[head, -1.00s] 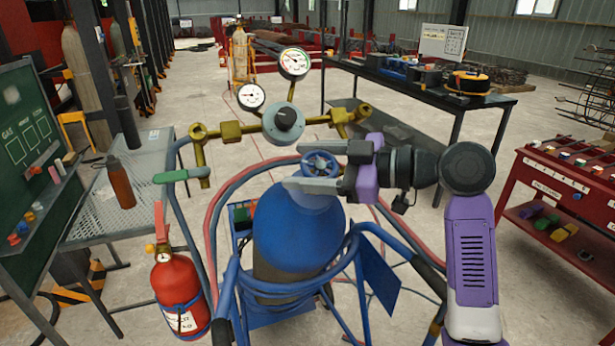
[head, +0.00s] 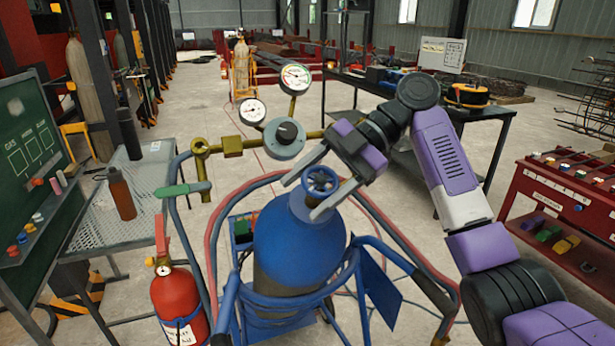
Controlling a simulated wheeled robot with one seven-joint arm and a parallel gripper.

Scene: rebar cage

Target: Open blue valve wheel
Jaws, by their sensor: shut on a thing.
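The blue valve wheel (head: 320,180) sits on top of the blue gas cylinder (head: 298,240), in the middle of the head view. My gripper (head: 301,196) reaches in from the upper right. Its two grey fingers lie on opposite sides of the wheel, one at the upper left and one at the lower right, and it is shut on the wheel. The brass regulator (head: 284,137) with two round gauges stands just behind the wheel. The valve stem under the wheel is mostly hidden.
Red and blue hoses and the blue cart frame surround the cylinder. A red fire extinguisher (head: 179,300) stands at the lower left beside a mesh table (head: 110,220). A red cabinet (head: 560,215) is at right, a black workbench (head: 480,108) behind.

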